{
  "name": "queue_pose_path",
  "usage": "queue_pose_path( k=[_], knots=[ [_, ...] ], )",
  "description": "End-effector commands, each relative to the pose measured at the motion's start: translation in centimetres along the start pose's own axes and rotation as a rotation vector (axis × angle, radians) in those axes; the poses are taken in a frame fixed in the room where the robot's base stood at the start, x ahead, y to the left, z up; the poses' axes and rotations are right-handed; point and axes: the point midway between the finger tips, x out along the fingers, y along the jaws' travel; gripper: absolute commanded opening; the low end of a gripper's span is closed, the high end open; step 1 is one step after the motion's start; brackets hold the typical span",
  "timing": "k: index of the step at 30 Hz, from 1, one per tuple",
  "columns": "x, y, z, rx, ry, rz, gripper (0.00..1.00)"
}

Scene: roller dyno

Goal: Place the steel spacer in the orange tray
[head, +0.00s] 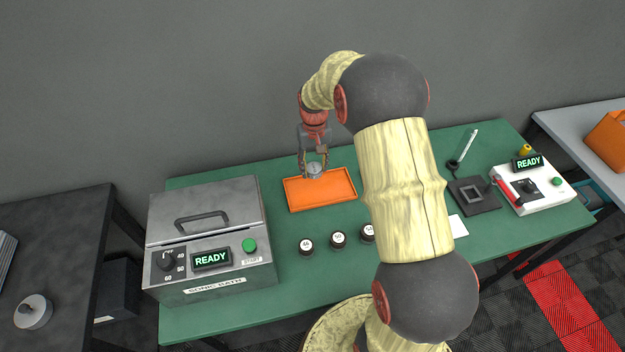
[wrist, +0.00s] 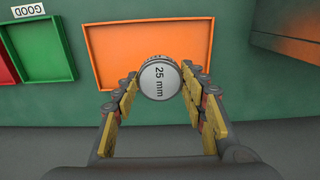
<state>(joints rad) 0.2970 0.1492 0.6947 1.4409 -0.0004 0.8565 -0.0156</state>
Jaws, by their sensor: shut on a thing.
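The steel spacer (wrist: 159,78) is a round grey piece with "25 mm" on its top face. My gripper (head: 315,172) is shut on it, with fingers on both sides in the wrist view (wrist: 160,88). The orange tray (head: 322,203) lies on the green bench top. In the head view the spacer (head: 314,169) is over the back part of the tray. In the wrist view the orange tray (wrist: 115,50) is behind the spacer, which overlaps its near edge. I cannot tell how high the spacer is above the tray.
A sonic bath (head: 205,240) reading READY stands on the left. Several black pieces with white numbered tops (head: 338,239) stand in front of the tray. A white device (head: 532,190) and a dark plate (head: 473,195) are at right. A green tray (wrist: 42,50) labelled GOOD shows in the wrist view.

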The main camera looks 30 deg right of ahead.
Motion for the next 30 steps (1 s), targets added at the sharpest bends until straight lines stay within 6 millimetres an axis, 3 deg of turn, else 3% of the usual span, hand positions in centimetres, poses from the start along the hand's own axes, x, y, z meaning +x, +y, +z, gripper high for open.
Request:
queue_pose_path(
  k=[6, 11, 19, 30],
  knots=[
    [3.6, 0.0, 0.1, -0.001, -0.001, 0.000, 0.10],
    [4.9, -0.1, 0.0, -0.001, -0.001, 0.000, 0.10],
    [8.9, -0.1, 0.1, -0.001, -0.002, 0.000, 0.10],
    [9.4, -0.1, 0.0, -0.001, 0.000, 0.000, 0.10]
  ],
)
